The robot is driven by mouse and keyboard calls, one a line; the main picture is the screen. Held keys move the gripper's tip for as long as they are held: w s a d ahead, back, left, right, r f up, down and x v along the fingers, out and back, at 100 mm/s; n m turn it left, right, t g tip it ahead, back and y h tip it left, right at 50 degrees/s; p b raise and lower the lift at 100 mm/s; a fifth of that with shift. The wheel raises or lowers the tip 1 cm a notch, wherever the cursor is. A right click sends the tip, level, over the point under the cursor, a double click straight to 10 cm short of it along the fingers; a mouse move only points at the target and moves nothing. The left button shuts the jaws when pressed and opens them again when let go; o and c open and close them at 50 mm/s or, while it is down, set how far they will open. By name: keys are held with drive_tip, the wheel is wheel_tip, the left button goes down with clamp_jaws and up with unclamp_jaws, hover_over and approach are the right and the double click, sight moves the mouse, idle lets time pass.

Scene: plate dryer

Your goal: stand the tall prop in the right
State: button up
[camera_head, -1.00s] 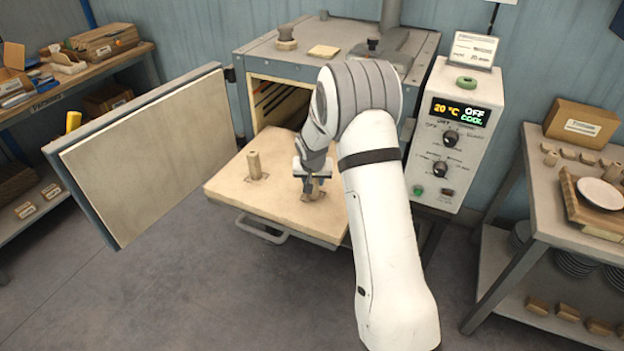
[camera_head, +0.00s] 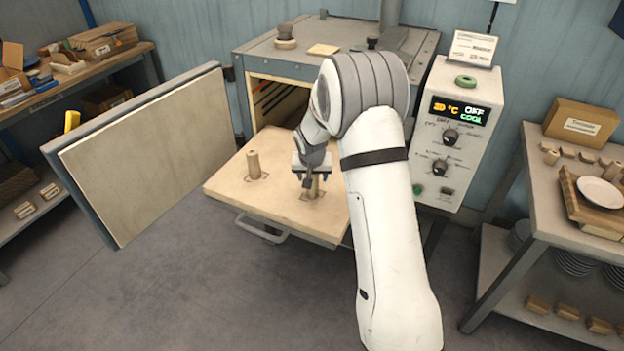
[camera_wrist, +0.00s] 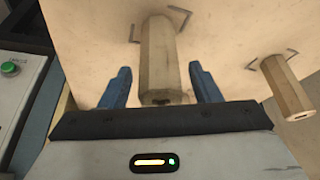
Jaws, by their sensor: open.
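A wooden prop (camera_head: 315,188) stands upright on the right side of the pale shelf board, at corner marks. It shows in the middle of the wrist view (camera_wrist: 159,55), between my gripper's two blue fingers, with a gap on each side. My gripper (camera_head: 307,182) is open above and around this prop's top; its fingers also show in the wrist view (camera_wrist: 161,72). A second wooden prop (camera_head: 253,164) stands upright at the left marks; it is at the right of the wrist view (camera_wrist: 287,86). My gripper partly hides the right prop in the head view.
The board (camera_head: 225,190) is pulled out before the dryer (camera_head: 270,70), whose door (camera_head: 150,150) stands open at left. The control box (camera_head: 455,135) stands close at right. A side table (camera_head: 545,215) bears a plate (camera_head: 600,192).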

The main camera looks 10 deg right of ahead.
drive_tip(key=d+b+v, duration=0.1)
drive_tip(key=v, duration=0.9)
drive_tip(key=s+r+n, duration=0.1)
drive_tip(key=s+r, duration=0.3)
drive_tip(key=s, duration=0.3)
drive_tip(key=s+r, duration=0.4)
drive_tip(key=s, duration=0.4)
drive_tip(key=s+r+n+g+y, duration=0.1)
drive_tip(key=s, duration=1.8)
drive_tip(key=shift+s+n, duration=0.35)
drive_tip(key=shift+n, duration=0.05)
